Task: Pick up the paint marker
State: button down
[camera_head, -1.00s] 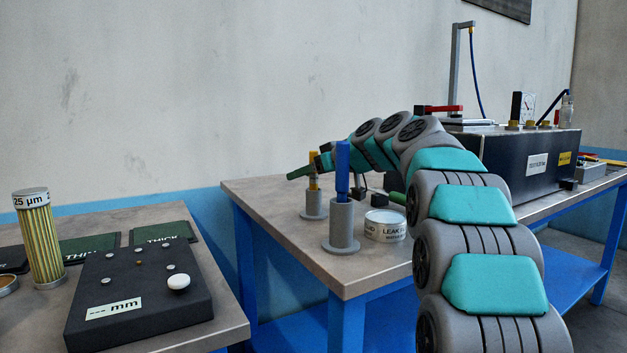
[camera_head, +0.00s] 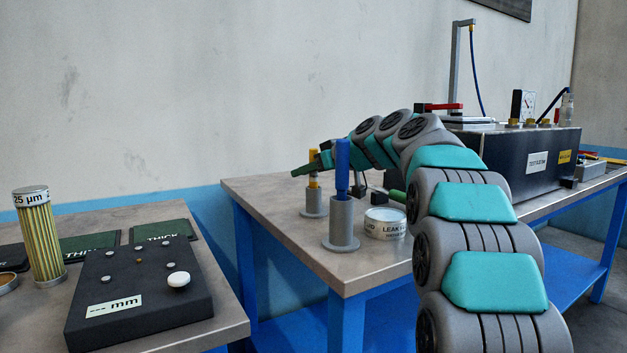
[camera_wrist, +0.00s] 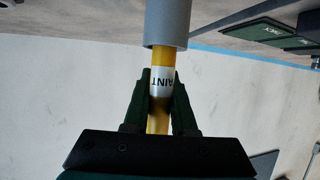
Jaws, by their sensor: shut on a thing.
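The yellow paint marker (camera_wrist: 161,62) has a white band reading "PAINT" and stands in a grey cylindrical holder (camera_wrist: 168,22). In the wrist view my gripper (camera_wrist: 162,84) has its two dark fingers on either side of the marker, shut on it close to the holder. The marker's end is hidden inside the holder. In the head view the marker (camera_head: 314,183) shows in its holder (camera_head: 314,203) near the table's left side, with my gripper (camera_head: 306,169) across it. The finger contact is partly hidden there.
A blue marker (camera_head: 342,165) stands in a second grey holder (camera_head: 342,227), in front. A labelled round tin (camera_head: 385,224) sits to its right. A dark test box (camera_head: 520,165) is further right. The left table (camera_head: 235,320) holds a gauge block and a striped cylinder.

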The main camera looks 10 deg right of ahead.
jog(key=shift+r, duration=0.15)
notch_tip(320, 180, up, 10)
jog(key=p, duration=0.1)
jog(key=shift+f+p, duration=0.2)
jog(key=shift+p, duration=0.2)
dwell(0.6)
dwell(0.3)
dwell(0.3)
